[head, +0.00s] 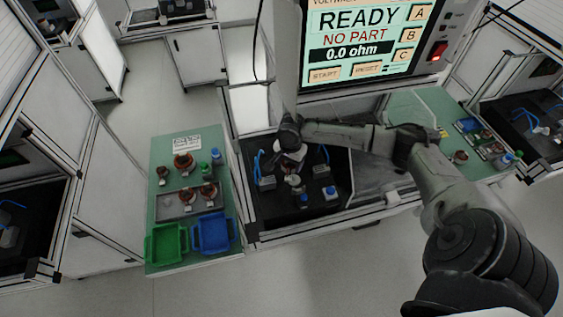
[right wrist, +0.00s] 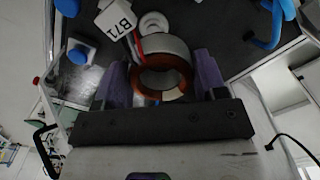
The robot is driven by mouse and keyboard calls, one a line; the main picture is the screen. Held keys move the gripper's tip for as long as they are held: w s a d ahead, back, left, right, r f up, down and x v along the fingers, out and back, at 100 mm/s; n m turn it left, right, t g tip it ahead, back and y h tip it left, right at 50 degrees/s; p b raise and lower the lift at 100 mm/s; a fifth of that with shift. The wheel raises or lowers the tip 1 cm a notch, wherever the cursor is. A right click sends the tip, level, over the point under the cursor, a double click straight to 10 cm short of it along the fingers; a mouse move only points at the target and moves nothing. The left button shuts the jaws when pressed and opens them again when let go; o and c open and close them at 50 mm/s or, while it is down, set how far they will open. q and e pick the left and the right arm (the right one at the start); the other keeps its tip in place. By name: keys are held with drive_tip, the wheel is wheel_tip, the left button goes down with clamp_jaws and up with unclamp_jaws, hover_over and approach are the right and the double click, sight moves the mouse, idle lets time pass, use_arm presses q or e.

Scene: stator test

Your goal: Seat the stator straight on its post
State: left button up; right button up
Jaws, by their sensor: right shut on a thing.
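The stator (right wrist: 178,62), a ring with a pale grey outer body and copper-coloured windings, sits between the purple fingers of my right gripper (right wrist: 165,82) in the right wrist view. The gripper is shut on it. A red lead and a white tag marked B71 (right wrist: 117,18) show beside it. A round pale part (right wrist: 154,22) lies just beyond the ring; I cannot tell whether it is the post. In the head view my right gripper (head: 291,152) is over the rear of the black bench top (head: 265,208), and the stator is hard to make out. My left gripper is not in view.
Blue-capped parts (head: 330,192) and blue cables (head: 257,163) stand close around the gripper. A green side table (head: 160,215) at left holds several copper-wound parts, a green bin (head: 166,244) and a blue bin (head: 212,233). The screen (head: 360,40) reads READY, NO PART, 0.0 ohm.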

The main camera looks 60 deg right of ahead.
drive_tip(key=n, duration=0.1)
drive_tip(key=s+d+n, duration=0.1)
drive_tip(key=n, duration=0.2)
drive_tip(key=shift+s+d+f, duration=0.2)
drive_tip(key=shift+d, duration=0.15)
wheel_tip(320, 180, down, 2)
drive_tip(key=b, duration=0.3)
drive_tip(key=shift+f, duration=0.25)
drive_tip(key=f+b, duration=0.2)
drive_tip(key=b, duration=0.1)
drive_tip(key=shift+f+b, duration=0.1)
drive_tip(key=shift+b, duration=0.3)
drive_tip(key=shift+f, duration=0.4)
